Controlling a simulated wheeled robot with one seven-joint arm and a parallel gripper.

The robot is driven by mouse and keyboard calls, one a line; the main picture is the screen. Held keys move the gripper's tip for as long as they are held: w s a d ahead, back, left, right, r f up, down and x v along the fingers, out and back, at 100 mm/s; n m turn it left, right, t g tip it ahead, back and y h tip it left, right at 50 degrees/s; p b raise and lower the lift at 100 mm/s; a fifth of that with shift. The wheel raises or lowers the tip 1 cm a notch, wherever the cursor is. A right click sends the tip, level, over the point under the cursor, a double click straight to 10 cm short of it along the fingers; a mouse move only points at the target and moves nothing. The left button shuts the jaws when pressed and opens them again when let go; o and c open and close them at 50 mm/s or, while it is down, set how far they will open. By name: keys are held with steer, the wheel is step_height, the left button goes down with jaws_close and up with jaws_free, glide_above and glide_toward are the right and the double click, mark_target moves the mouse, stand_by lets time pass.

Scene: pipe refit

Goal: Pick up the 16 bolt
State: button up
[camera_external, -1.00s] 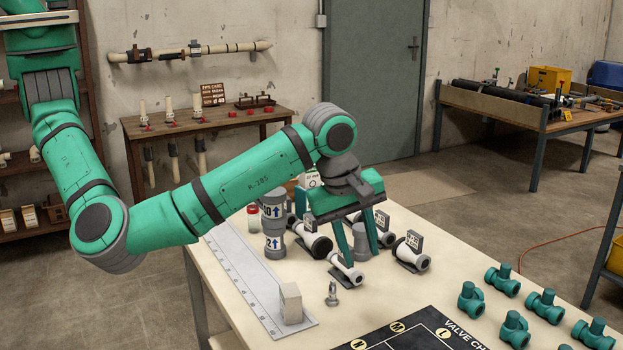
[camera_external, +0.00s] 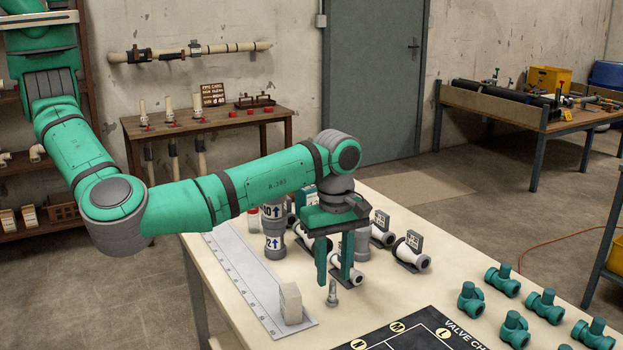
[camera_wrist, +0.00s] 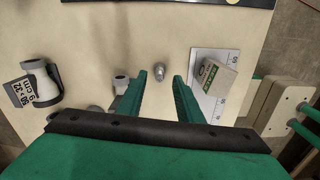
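A small grey metal bolt (camera_external: 332,293) stands upright on the cream table, in front of a white pipe piece. I cannot read a number on it. It also shows in the wrist view (camera_wrist: 159,72), just beyond my fingertips and between their lines. My gripper (camera_external: 335,280) is open and empty, pointing down above the table close behind the bolt. In the wrist view my gripper (camera_wrist: 160,72) has its two green fingers wide apart, with bare table between them.
A ruler plate (camera_external: 250,275) with a pale block (camera_external: 290,303) lies left of the bolt. White pipe pieces with tags, one at the right (camera_external: 411,250), and stacked grey cylinders (camera_external: 274,232) stand close by. Several green valves (camera_external: 503,280) and a black chart (camera_external: 405,338) lie to the right.

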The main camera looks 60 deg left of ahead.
mark_target(333, 281)
steer(key=shift+a+f, duration=0.15)
steer(key=shift+f, duration=1.8)
steer(key=shift+c, duration=0.6)
jaws_close()
steer(key=shift+r, duration=0.1)
